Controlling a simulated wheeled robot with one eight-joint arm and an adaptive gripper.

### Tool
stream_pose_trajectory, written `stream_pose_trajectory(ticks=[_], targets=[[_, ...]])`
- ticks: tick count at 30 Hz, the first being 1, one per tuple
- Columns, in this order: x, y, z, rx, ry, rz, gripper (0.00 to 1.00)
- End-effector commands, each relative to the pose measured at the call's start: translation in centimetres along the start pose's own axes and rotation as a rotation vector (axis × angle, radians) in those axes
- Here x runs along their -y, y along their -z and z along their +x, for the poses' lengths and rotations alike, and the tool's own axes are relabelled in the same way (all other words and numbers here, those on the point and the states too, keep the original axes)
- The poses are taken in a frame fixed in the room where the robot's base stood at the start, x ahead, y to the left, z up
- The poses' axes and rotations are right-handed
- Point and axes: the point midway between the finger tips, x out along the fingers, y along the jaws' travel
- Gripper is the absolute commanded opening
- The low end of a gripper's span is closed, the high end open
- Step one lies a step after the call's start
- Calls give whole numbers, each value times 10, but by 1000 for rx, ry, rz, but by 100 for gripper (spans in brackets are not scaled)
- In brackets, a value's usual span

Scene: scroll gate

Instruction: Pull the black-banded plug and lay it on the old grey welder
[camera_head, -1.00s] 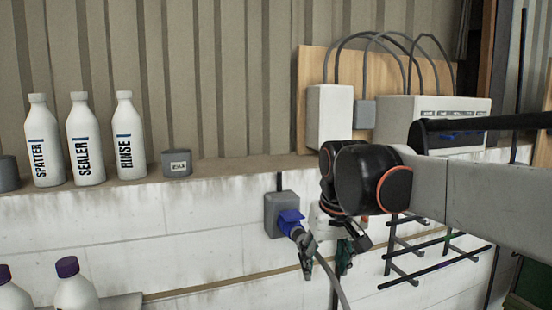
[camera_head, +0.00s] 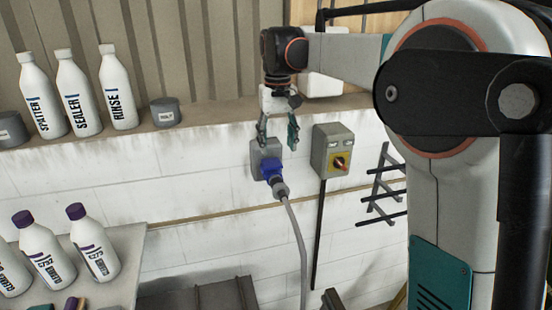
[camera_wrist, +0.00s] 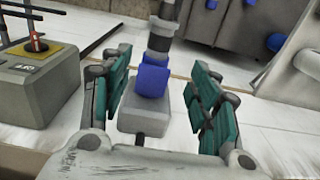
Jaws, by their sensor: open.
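The plug (camera_head: 281,189) is a grey body on a grey cable. It sits in a grey wall socket box (camera_head: 257,160) with a blue cap (camera_head: 270,168). In the wrist view the plug (camera_wrist: 161,38) shows a dark band beyond the blue cap (camera_wrist: 152,80). My gripper (camera_head: 278,136) is open and empty, pointing down just above the socket. In the wrist view its teal-padded fingers (camera_wrist: 160,85) appear either side of the socket box, with the plug farther off. I cannot clearly identify the old grey welder.
A grey switch box (camera_head: 333,150) with a yellow plate is close right of the socket. Black wall hooks (camera_head: 380,190) are farther right. White bottles (camera_head: 75,95) stand on the ledge, others (camera_head: 92,243) on a lower shelf. Dark grey items (camera_head: 225,295) show at the bottom.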

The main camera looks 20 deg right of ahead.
Motion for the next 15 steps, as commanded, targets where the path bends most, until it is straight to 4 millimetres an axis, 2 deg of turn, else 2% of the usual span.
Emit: stream_pose_trajectory(ticks=[15], targets=[[0, 0, 89, -1, 0, 0, 56]])
